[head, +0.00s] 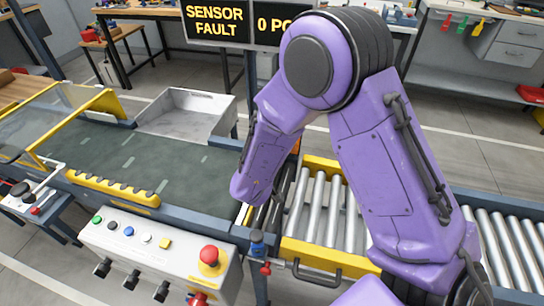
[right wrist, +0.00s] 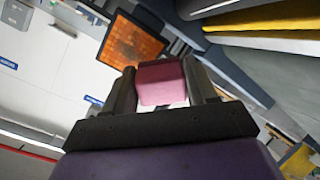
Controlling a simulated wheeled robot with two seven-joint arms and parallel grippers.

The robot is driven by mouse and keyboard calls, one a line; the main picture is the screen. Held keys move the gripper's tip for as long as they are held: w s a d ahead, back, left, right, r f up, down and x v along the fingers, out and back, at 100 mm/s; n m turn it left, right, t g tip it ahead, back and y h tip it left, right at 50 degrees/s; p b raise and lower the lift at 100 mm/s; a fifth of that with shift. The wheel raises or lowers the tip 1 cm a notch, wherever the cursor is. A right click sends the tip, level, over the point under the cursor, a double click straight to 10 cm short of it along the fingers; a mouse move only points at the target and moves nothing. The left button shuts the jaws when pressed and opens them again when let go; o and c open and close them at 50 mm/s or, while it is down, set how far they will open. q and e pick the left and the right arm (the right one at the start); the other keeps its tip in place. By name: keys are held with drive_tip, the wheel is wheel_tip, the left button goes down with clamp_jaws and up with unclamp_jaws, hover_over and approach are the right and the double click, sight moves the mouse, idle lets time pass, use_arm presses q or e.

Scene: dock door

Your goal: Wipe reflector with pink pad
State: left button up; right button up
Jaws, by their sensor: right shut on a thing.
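My right gripper (right wrist: 158,78) is shut on a pink pad (right wrist: 161,86), held between its two dark fingers in the right wrist view. An orange reflector (right wrist: 136,47) with a dark frame shows just beyond the pad, up and to the left of it. I cannot tell whether pad and reflector touch, though they appear apart. In the head view my purple right arm reaches down beside the conveyor and hides most of the reflector; only a sliver of orange (head: 296,146) shows behind the arm. The pad is hidden there. My left gripper is in neither view.
A dark green conveyor belt (head: 150,155) lies left of the arm, roller sections (head: 325,205) to the right. A control box (head: 150,250) with a red emergency button (head: 209,255) stands in front. A grey metal tray (head: 190,112) is behind the belt. A sign (head: 216,22) reads "SENSOR FAULT".

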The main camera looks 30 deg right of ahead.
drive_tip(key=shift+s+r, duration=0.35)
drive_tip(key=shift+s, duration=0.15)
drive_tip(key=shift+w+f, duration=0.2)
drive_tip(key=shift+w, duration=0.05)
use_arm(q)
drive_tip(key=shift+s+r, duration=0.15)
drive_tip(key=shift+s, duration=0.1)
use_arm(e)
drive_tip(key=shift+d, duration=0.1)
drive_tip(key=shift+d, duration=0.1)
drive_tip(key=shift+x, duration=0.8)
